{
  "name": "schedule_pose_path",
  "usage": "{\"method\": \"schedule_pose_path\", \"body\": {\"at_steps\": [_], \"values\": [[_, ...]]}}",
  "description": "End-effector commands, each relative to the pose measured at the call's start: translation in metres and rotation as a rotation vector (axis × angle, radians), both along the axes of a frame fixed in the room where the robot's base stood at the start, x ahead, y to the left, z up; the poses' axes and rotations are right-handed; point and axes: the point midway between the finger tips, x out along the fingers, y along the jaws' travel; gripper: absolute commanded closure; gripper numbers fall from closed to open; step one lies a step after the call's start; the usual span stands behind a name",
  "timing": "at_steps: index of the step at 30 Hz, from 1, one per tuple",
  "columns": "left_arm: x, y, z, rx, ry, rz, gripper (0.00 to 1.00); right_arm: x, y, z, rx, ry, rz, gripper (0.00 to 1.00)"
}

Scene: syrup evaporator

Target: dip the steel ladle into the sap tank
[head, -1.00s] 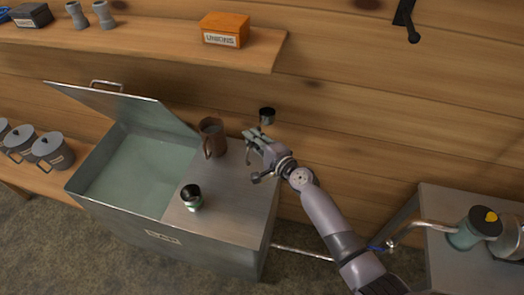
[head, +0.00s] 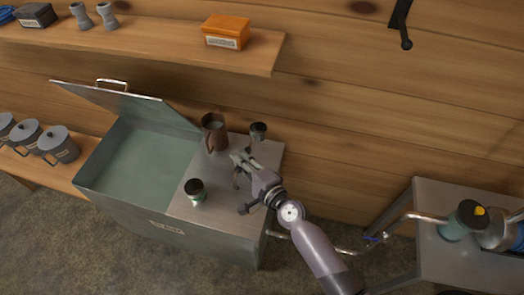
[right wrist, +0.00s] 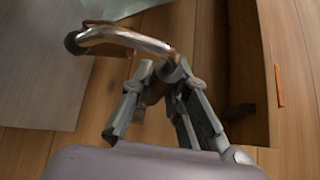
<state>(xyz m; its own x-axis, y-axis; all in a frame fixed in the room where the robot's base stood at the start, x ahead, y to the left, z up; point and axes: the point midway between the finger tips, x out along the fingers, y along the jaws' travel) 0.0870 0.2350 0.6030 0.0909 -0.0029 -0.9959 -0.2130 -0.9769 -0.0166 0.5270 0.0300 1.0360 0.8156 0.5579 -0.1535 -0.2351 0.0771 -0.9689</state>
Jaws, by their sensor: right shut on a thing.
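The sap tank (head: 160,236) is a steel box at the left with its left side open, showing pale green liquid (head: 140,165). Its tilted lid (head: 120,100) stands open at the back. My right gripper (head: 243,160) is shut on the steel ladle, over the flat right part of the tank top. The ladle's small dark-mouthed cup (head: 258,131) shows up and right of the fingers, near the wall. In the right wrist view the gripper (right wrist: 165,78) holds a shiny curved metal part (right wrist: 130,38), apparently the ladle's handle. My left gripper is not in view.
A brown mug (head: 214,132) and a dark-lidded jar (head: 195,190) stand on the tank's flat top, close to my right gripper. A shelf (head: 150,40) with an orange box (head: 226,32) runs above. A steel side table (head: 440,260) stands at the right.

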Motion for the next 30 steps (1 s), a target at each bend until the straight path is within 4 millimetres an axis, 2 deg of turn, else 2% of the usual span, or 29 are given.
{"method": "schedule_pose_path", "body": {"at_steps": [3,30], "values": [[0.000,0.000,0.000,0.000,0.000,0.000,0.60,-0.022,0.007,0.000,0.002,0.002,0.000,1.00],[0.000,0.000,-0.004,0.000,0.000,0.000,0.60,-0.175,0.057,-0.001,0.000,0.002,0.001,1.00]]}}
